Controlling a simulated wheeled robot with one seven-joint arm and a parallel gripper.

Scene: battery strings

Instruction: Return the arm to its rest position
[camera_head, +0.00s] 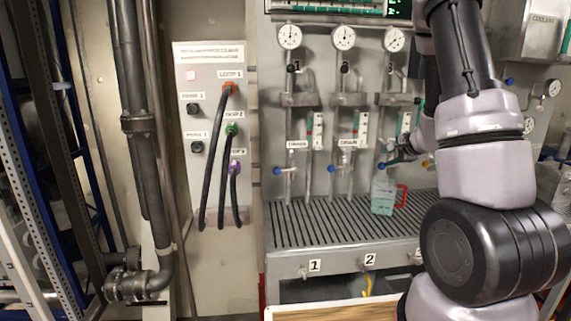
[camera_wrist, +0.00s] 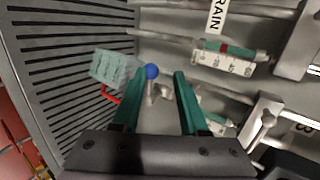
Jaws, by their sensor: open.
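My gripper (camera_head: 403,150) is at the third column of the panel, by its drain valve. In the wrist view its two green fingers (camera_wrist: 157,88) are apart, with nothing gripped. A blue valve knob (camera_wrist: 152,71) shows between and just beyond the fingertips; I cannot tell whether they touch it. It also shows in the head view (camera_head: 381,167). My arm stretches down the right side of the head view, bent and reaching toward the panel, and hides part of the third column.
A clear jug with pale green contents and a red handle (camera_head: 383,196) stands on the slatted grate (camera_head: 320,228) below the valve. Gauges, tubes and other blue-knobbed valves line the panel (camera_head: 325,75). A hose box (camera_head: 212,120) and pipes stand left. A wooden surface (camera_head: 335,313) is in front.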

